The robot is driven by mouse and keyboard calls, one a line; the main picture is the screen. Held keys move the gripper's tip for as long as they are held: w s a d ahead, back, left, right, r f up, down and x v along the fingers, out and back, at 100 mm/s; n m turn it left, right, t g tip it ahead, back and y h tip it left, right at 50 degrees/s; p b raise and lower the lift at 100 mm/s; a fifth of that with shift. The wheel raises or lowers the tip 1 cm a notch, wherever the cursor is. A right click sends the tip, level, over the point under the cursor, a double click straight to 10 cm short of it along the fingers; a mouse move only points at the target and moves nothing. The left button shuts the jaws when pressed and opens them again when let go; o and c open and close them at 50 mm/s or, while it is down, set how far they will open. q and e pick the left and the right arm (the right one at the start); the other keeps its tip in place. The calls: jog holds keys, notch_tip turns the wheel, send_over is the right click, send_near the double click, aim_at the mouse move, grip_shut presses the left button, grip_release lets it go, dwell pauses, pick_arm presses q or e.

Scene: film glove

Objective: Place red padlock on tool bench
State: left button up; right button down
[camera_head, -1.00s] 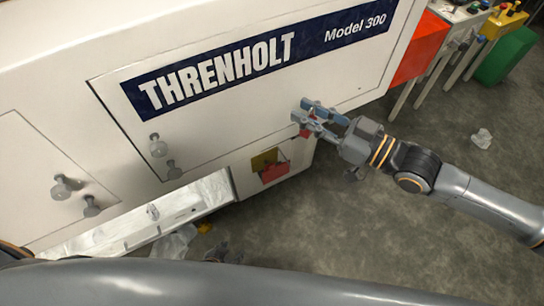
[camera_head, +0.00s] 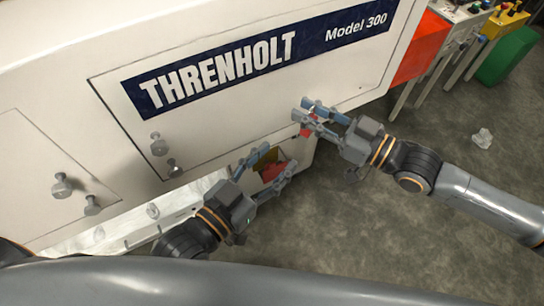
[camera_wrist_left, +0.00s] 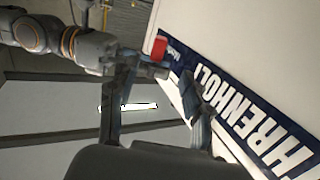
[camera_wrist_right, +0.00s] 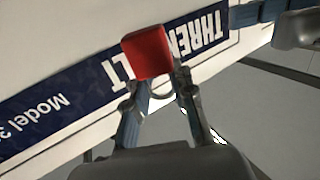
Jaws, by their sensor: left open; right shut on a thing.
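The red padlock (camera_wrist_right: 147,52) is held by my right gripper (camera_wrist_right: 157,78), its block-shaped body beyond the fingers and part of its shackle between them. In the head view the fingers mostly cover the padlock (camera_head: 305,132), near the lower right of the white machine. It also shows red in the left wrist view (camera_wrist_left: 158,48). My left gripper (camera_head: 281,155) is open and empty, below and left of the right gripper, its fingers either side of a red and yellow part on the machine's lower edge. I cannot identify a tool bench in these views.
The white machine (camera_head: 225,120) with the THRENHOLT label fills the upper left, with grey knobs (camera_head: 61,186) standing out. A pale metal ledge (camera_head: 125,232) runs along its base. Grey floor lies open at lower right. Control boxes and a green object (camera_head: 507,55) stand at upper right.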

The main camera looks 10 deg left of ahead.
aim_at(303, 128)
pick_arm(q)
jog(key=x, duration=0.4)
jog(key=r+x, duration=0.1)
jog(key=x, duration=0.6)
jog(key=shift+w+d+r, duration=0.1)
jog(key=shift+w+d, duration=0.2)
jog(key=shift+d, duration=0.05)
jog(key=shift+c, duration=0.2)
grip_shut()
pick_arm(e)
jog(key=c, duration=1.1)
grip_release()
jog(key=shift+o, duration=0.2)
pick_arm(q)
jog(key=shift+a, duration=0.15)
pick_arm(e)
jog(key=shift+s+a, duration=0.1)
jog(key=shift+s, duration=0.05)
